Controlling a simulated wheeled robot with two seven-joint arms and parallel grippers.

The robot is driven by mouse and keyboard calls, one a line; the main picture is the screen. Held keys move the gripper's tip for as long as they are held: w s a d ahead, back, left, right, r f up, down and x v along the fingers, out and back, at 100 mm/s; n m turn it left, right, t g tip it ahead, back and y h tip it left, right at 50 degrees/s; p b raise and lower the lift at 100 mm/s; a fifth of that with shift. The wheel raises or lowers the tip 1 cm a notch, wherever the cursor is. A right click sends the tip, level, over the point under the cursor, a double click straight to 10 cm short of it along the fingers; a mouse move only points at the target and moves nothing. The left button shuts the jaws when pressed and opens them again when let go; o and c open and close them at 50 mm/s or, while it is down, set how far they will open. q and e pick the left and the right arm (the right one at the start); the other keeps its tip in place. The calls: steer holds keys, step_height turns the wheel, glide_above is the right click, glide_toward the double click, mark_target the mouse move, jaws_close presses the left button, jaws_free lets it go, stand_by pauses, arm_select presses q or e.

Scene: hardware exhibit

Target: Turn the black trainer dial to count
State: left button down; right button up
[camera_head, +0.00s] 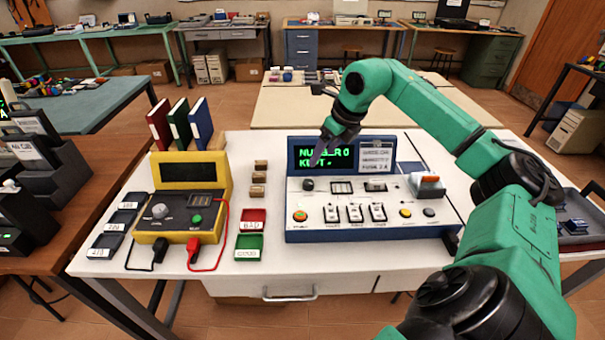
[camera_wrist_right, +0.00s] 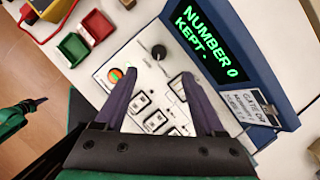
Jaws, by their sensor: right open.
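The black trainer dial (camera_head: 308,185) is a small round knob at the upper left of the white panel on the blue trainer (camera_head: 375,236). The dial also shows in the right wrist view (camera_wrist_right: 158,52), just beyond the fingertips. My right gripper (camera_head: 318,158) is open and empty in front of the trainer's screen, with its fingers pointing down toward the panel. In the right wrist view its two purple fingers (camera_wrist_right: 159,73) are spread apart, with panel showing between them. The green screen (camera_wrist_right: 206,42) reads "NUMBER 0 KEPT". A green arm with a dark tip, likely my left gripper (camera_wrist_right: 28,106), shows at the left edge.
A yellow meter box (camera_head: 183,219) with red and black leads stands left of the trainer. Red (camera_head: 252,215) and green (camera_head: 248,254) trays lie between them. The panel carries several switches and buttons, and an orange-topped block (camera_head: 427,180) at its right.

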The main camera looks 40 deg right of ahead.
mark_target(308, 182)
steer(key=x, duration=0.2)
steer(key=p+x, duration=0.1)
steer(key=x, duration=0.3)
steer(key=shift+s+a+f, duration=0.15)
steer(key=shift+s+f, duration=0.05)
steer(key=shift+s, duration=0.05)
steer(key=p+x, duration=0.1)
steer(key=x, duration=0.4)
steer(key=shift+w+f, duration=0.2)
steer(key=shift+w, duration=0.1)
steer(key=shift+f, duration=0.3)
steer(key=shift+c, duration=0.3)
jaws_close()
arm_select(q)
steer(key=shift+s+r, duration=1.05)
steer(key=shift+s, duration=0.15)
